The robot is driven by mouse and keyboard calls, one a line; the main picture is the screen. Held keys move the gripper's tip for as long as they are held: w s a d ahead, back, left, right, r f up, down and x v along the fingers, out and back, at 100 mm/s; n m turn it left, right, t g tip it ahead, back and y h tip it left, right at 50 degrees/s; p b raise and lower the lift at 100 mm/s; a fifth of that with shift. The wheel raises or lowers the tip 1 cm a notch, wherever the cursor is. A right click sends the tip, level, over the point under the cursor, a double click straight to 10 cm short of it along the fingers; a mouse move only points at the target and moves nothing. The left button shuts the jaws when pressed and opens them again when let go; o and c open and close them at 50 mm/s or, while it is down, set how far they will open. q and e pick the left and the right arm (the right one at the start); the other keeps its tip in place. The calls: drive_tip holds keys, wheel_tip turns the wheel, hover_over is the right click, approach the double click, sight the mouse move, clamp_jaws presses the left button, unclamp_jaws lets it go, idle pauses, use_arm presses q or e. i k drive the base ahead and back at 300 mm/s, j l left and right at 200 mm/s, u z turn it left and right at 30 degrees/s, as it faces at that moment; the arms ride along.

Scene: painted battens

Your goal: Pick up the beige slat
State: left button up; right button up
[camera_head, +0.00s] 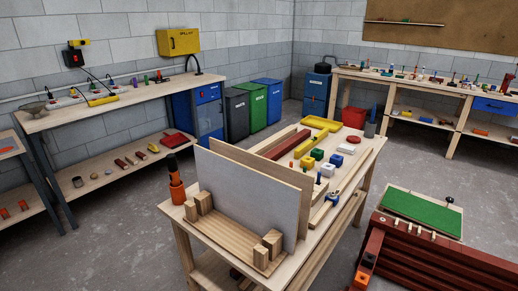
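A long pale slat (277,138), beige in colour, lies on the wooden workbench (347,176) in the middle of the view. It runs along the bench's left side, beside a dark red batten (288,144). Its near end is hidden behind a brown upright board (300,182). A pale grey panel (250,190) stands in front of that board, held upright in a wooden base with blocks (232,236). I see neither of my grippers in this view.
A dark red slatted stand (430,255) is at lower right. Grey floor lies between.

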sight(263, 147)
drive_tip(key=i+j+u, duration=0.25)
drive_tip(key=j+u, duration=0.15)
drive_tip(key=i+j+u, duration=1.05)
drive_tip(key=u, duration=0.15)
drive_tip(key=i+j, duration=0.1)
drive_tip(key=i, duration=0.65)
drive_tip(key=i+j+z, duration=0.15)
drive_tip(key=i, duration=0.55)
drive_tip(key=i+z, duration=0.6)
drive_tip(key=z, duration=0.2)
drive_tip(key=i+j+z, duration=0.1)
drive_tip(key=i+z, duration=0.4)
drive_tip(key=z, duration=0.35)
drive_tip(key=i+z, duration=0.15)
drive_tip(key=z, duration=0.35)
drive_tip(key=i+j+z, duration=0.1)
drive_tip(key=z, duration=0.35)
drive_tip(key=i+j+z, duration=0.1)
drive_tip(key=z, duration=0.3)
drive_tip(key=i+j+z, duration=0.15)
drive_tip(key=z, duration=0.3)
drive_tip(key=i+j+z, duration=0.1)
drive_tip(key=z, duration=0.3)
drive_tip(key=k+j, duration=0.05)
drive_tip(key=j, duration=0.05)
